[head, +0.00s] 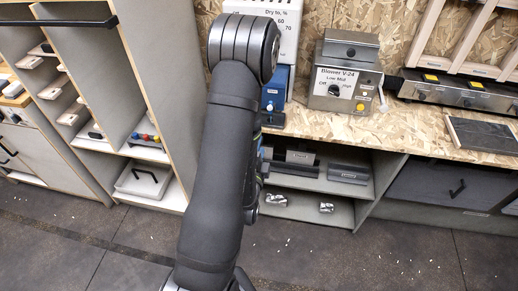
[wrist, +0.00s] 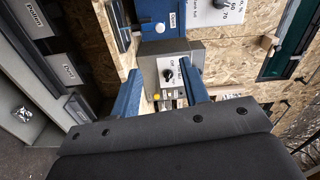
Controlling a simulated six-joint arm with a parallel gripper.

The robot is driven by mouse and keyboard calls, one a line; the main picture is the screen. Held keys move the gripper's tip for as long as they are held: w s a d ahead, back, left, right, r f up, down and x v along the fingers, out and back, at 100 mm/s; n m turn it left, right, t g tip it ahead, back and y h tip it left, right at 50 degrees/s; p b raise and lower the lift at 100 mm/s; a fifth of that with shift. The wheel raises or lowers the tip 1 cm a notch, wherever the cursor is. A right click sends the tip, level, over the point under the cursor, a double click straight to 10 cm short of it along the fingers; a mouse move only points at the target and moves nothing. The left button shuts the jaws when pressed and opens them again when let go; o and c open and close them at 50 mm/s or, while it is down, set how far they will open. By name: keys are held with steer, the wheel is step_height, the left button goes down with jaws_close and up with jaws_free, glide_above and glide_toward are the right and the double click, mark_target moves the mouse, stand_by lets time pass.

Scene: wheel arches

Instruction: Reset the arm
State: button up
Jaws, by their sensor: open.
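My gripper (wrist: 163,74) shows in the wrist view with its two blue fingers apart. Nothing is visible held between them. A grey box with a black knob (wrist: 169,74) appears beyond the gap between the fingers; I cannot tell how far off it is. In the head view my dark arm rises through the middle of the picture, bent at a rounded joint near the top. My gripper cannot be made out there, as the arm hides it.
A chipboard worktop (head: 400,127) bears a grey blower box (head: 345,84), a blue device (head: 273,98) and a dark panel (head: 482,135). An open grey shelf (head: 300,212) below holds grey blocks and shiny pieces. A tall shelf unit (head: 105,75) stands left. The front floor looks largely clear.

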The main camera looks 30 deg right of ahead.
mark_target(270, 109)
stand_by(0.4)
steer(key=x, duration=1.7)
steer(key=shift+w+d+f, duration=0.1)
steer(key=shift+w+d, duration=0.1)
steer(key=shift+s+a, duration=0.1)
steer(key=shift+w+a+f+n, duration=0.4)
steer(key=shift+f+n, duration=0.1)
steer(key=shift+n, duration=2.35)
steer(key=shift+w+a+f+n, duration=0.35)
steer(key=shift+w+f+n, duration=0.15)
steer(key=shift+n, duration=2.3)
steer(key=shift+w+a+f+n, duration=0.35)
steer(key=shift+f+n, duration=0.2)
steer(key=shift+n, duration=2.3)
